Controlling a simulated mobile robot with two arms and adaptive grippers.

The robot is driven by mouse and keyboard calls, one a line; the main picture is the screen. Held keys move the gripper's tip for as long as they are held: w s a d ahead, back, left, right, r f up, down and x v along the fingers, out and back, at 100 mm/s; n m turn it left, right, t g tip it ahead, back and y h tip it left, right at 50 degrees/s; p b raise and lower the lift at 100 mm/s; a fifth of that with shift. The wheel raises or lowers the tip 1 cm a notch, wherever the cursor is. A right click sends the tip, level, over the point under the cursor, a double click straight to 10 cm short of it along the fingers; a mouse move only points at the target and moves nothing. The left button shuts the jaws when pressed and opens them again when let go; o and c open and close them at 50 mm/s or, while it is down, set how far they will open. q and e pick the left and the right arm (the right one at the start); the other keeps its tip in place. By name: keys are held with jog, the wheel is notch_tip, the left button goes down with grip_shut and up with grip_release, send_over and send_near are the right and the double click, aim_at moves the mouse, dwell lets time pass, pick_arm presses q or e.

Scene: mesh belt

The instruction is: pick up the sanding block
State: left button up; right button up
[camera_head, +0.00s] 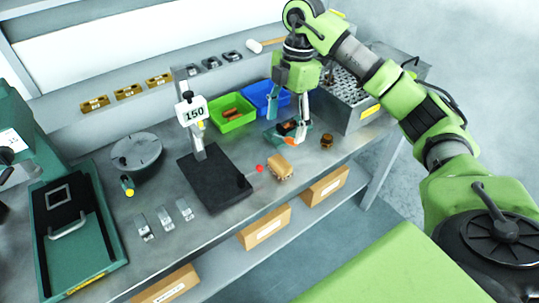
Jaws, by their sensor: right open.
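A tan block (280,168), which looks like the sanding block, lies on the grey workbench near its front edge. My right gripper (288,131) points down over the bench, behind and slightly right of the tan block and apart from it. Its fingers are spread open. A small orange and dark item (287,127) shows between the fingertips; I cannot tell whether they touch it. My left gripper is not in view.
A black-based stand with a "150" sign (194,112) is left of the tan block. Green (233,113) and blue (266,97) bins stand behind. A small brown item (326,141) lies right. A metal box (352,108) bounds the far right.

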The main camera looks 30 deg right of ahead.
aim_at(280, 162)
jog(key=f, duration=0.1)
jog(key=s+f, duration=0.1)
jog(key=s+f+p, duration=0.1)
jog(key=shift+a+f, duration=0.3)
jog(key=shift+f, duration=0.1)
notch_tip(280, 162, down, 3)
jog(key=shift+w+a+r, duration=0.1)
jog(key=shift+a+r, duration=0.05)
jog(key=f+p, duration=0.2)
jog(key=f, duration=0.1)
jog(key=shift+w+a, duration=0.1)
jog(key=shift+a, duration=0.3)
notch_tip(280, 162, down, 2)
jog(key=shift+w+a+f+p, duration=0.1)
jog(key=shift+a+f+p, duration=0.1)
jog(key=shift+p, duration=0.15)
jog(key=shift+f, duration=0.45)
jog(key=shift+c, duration=0.4)
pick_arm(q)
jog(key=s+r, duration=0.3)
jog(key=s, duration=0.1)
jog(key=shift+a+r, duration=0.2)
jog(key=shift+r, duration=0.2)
pick_arm(e)
jog(key=c, duration=1.2)
